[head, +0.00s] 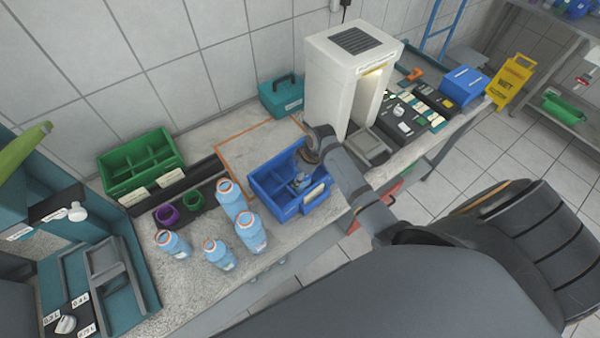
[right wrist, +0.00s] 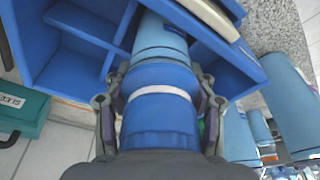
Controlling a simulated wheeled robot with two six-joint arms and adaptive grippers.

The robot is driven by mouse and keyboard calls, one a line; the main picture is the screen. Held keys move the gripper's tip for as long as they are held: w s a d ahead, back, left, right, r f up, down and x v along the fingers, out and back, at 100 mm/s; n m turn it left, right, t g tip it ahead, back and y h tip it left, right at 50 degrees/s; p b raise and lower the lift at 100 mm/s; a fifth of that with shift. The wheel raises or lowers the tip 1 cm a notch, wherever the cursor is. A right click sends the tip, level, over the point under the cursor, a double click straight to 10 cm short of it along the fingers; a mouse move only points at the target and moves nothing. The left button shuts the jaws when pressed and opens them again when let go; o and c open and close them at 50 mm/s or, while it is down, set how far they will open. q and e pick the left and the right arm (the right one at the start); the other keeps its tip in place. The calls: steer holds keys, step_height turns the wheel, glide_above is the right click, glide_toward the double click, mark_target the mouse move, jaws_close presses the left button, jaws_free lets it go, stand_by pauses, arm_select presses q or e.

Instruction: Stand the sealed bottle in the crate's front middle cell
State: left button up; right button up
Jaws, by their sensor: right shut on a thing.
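My right gripper (head: 301,179) reaches down over the blue crate (head: 285,208) in the head view. In the right wrist view its fingers (right wrist: 160,108) are shut around the blue-capped bottle (right wrist: 158,78), with a pale ring below the cap. The bottle's far end extends among the crate's dividers (right wrist: 115,55), beside the wall with the cream label plate (right wrist: 212,18). Whether its base touches the crate floor is hidden. In the head view the arm and gripper cover most of the bottle. My left gripper is not in view.
Several light-blue bottles (head: 250,232) stand on the counter left of the crate. A green divided crate (head: 140,160), a dark holder with purple and green cups (head: 167,214), and a teal case (head: 282,96) are nearby. A tall white machine (head: 335,85) stands close behind my right arm.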

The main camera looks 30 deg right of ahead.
steer(key=shift+f, duration=0.1)
steer(key=o, duration=1.4)
steer(key=b+v, duration=0.3)
steer(key=v, duration=0.8)
steer(key=shift+d+r, duration=0.1)
steer(key=shift+r, duration=0.25)
steer(key=shift+s+r, duration=0.1)
steer(key=shift+r, duration=0.2)
steer(key=shift+f, duration=0.1)
